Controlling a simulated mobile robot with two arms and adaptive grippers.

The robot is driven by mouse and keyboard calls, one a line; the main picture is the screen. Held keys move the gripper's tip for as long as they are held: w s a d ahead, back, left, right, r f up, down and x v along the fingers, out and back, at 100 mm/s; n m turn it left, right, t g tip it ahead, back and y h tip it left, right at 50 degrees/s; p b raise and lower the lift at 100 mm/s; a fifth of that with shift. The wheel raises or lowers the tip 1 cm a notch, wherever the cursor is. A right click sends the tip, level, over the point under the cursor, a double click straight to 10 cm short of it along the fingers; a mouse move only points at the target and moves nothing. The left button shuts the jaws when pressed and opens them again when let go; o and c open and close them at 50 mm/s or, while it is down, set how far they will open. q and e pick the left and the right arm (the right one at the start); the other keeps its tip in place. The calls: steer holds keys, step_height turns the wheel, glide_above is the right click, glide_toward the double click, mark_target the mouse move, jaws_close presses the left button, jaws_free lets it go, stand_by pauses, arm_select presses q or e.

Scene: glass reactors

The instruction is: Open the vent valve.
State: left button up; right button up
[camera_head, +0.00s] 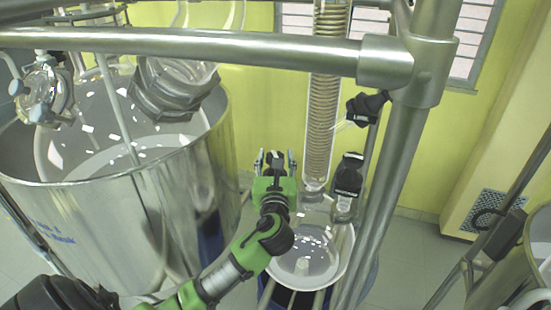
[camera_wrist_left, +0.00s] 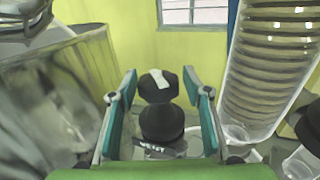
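A black knob-like part with a pale, short handle or tab on top (camera_wrist_left: 158,80) stands upright between the fingers of my left gripper in the left wrist view. It looks like the vent valve, but I cannot be sure. A wider black cone (camera_wrist_left: 161,122) sits below it. My left gripper (camera_head: 276,158) is open, with one finger on each side of the black part. In the wrist view its teal-padded fingers (camera_wrist_left: 162,100) are apart, with visible gaps to the knob. The part's base is partly hidden by my gripper. My right gripper is not in view.
A glass coil condenser (camera_head: 325,95) stands just right of my gripper, above a round glass vessel (camera_head: 308,257). Black fittings (camera_head: 348,174) and a steel post (camera_head: 395,165) are further right. A large steel-jacketed reactor (camera_head: 120,225) fills the left. A steel rail (camera_head: 200,42) crosses above.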

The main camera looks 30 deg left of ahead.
arm_select(q)
steer(key=c, duration=0.7)
steer(key=shift+o, duration=0.2)
steer(key=n+g+y, duration=0.2)
steer(key=n+y, duration=0.1)
steer(key=shift+w+g, duration=0.1)
steer(key=shift+g, duration=0.3)
steer(key=n+g+y, duration=0.2)
steer(key=shift+g+b, duration=0.3)
steer(key=shift+n+g+y, duration=0.4)
steer(key=shift+g+y, duration=0.1)
steer(key=shift+g, duration=0.1)
steer(key=o, duration=0.9)
steer(key=shift+s, duration=0.2)
